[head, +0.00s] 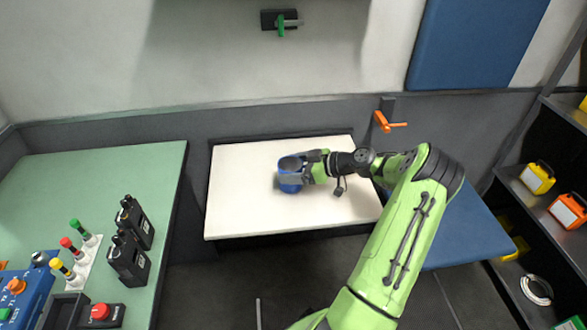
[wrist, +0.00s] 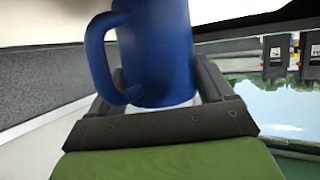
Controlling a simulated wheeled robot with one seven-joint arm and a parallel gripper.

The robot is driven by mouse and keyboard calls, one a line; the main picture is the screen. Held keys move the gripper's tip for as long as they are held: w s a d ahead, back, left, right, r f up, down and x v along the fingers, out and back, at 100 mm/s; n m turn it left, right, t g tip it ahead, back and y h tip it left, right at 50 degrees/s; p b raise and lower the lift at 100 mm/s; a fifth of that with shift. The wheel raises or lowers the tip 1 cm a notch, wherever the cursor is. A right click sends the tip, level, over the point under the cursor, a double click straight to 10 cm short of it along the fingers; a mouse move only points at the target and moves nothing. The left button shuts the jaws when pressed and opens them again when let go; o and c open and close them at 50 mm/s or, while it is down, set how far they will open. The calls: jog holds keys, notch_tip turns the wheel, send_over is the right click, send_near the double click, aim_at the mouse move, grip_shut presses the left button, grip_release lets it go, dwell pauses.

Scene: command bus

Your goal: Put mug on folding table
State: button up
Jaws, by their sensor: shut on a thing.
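The blue mug (head: 289,185) is over the white folding table (head: 235,215), near the middle of its top, in the head view. In the wrist view the mug (wrist: 165,50) stands upright with its handle toward the left. My gripper (head: 292,172) reaches in from the right and is shut on the mug. In the wrist view my gripper (wrist: 165,95) has one finger on each side of the mug. The mug's base is low over the tabletop; I cannot tell whether it touches.
A green desk (head: 95,180) at left bears two black radios (head: 128,258), indicator lights and a red button. A blue seat (head: 465,225) and shelves (head: 520,200) with yellow and orange cases stand at right. The rest of the folding table is clear.

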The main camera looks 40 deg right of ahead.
jog(key=o, duration=1.1)
jog(key=shift+r+p, duration=0.2)
jog(key=shift+p, duration=0.1)
jog(key=p+v, duration=0.2)
jog(key=v, duration=1)
jog(key=w+a+r+g+h, duration=0.1)
jog(key=a+r+g, duration=0.2)
jog(key=a, duration=0.5)
jog(key=w+a+r+m+g+h, duration=0.1)
jog(key=a+r+g, duration=0.15)
jog(key=a, duration=0.55)
jog(key=w+a+r+g+h, duration=0.1)
jog(key=a+r+g, duration=0.25)
jog(key=a, duration=0.45)
jog(key=s+a+r+m+t+h, duration=0.1)
jog(key=s+a+r+m, duration=0.1)
jog(key=s+a, duration=0.3)
jog(key=s+a+r+m+t+h, duration=0.1)
jog(key=s+a+r+m+h, duration=0.1)
jog(key=s, duration=1)
jog(key=a+m, duration=0.1)
jog(key=a, duration=0.1)
jog(key=shift+s+a+r+t+h, duration=0.2)
jog(key=shift+s+a+t+h, duration=0.1)
jog(key=shift+a+t, duration=0.1)
